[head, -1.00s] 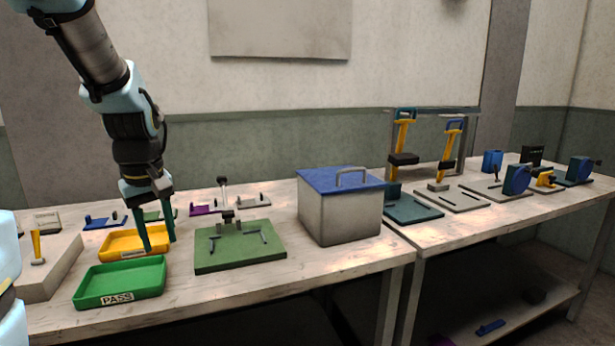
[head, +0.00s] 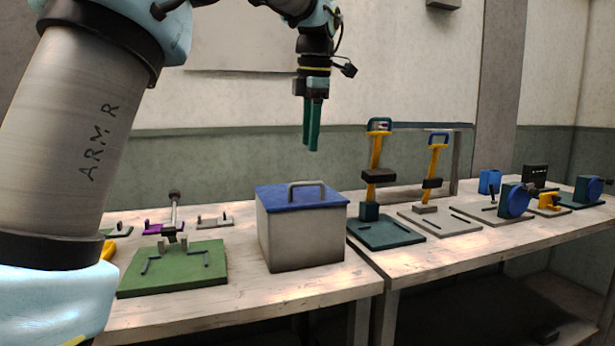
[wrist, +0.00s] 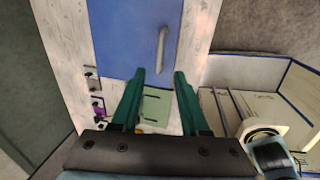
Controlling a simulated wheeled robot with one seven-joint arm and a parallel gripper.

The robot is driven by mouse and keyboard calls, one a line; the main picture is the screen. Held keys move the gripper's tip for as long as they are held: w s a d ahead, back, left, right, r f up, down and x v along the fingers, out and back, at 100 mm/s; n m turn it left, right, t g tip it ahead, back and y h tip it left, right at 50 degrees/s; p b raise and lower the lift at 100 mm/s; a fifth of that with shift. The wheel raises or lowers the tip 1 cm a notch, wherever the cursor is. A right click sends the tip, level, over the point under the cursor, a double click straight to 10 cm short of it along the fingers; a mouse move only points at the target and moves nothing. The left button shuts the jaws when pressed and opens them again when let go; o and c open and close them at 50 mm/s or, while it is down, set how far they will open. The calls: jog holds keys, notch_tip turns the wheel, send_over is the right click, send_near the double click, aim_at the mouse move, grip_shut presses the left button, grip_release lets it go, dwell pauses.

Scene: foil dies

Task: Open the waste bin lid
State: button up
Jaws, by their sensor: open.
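The waste bin (head: 304,238) is a pale grey box standing on the workbench in the head view. Its blue lid (head: 275,199) lies flat and closed on top, with a grey arched handle (head: 307,186). My gripper (head: 312,150) hangs above the lid with its green fingers pointing down, clear of the handle. In the wrist view the blue lid (wrist: 120,40) fills the top middle and the handle (wrist: 162,50) lies beyond the fingertips. My gripper (wrist: 159,73) is open and empty there.
A green fixture plate (head: 175,272) stands left of the bin. A teal plate with a yellow-handled press (head: 385,232) stands close on the right, with a similar press (head: 430,190) beyond. Further fixtures stand along the right bench. The air above the bin is free.

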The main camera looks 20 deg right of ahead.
aim_at(307, 184)
jog(key=f, duration=0.3)
jog(key=w+f, duration=0.1)
jog(key=f, duration=0.4)
jog(key=shift+w+f, duration=0.35)
jog(key=shift+w, duration=0.05)
jog(key=shift+c, duration=0.2)
grip_shut()
dwell(0.7)
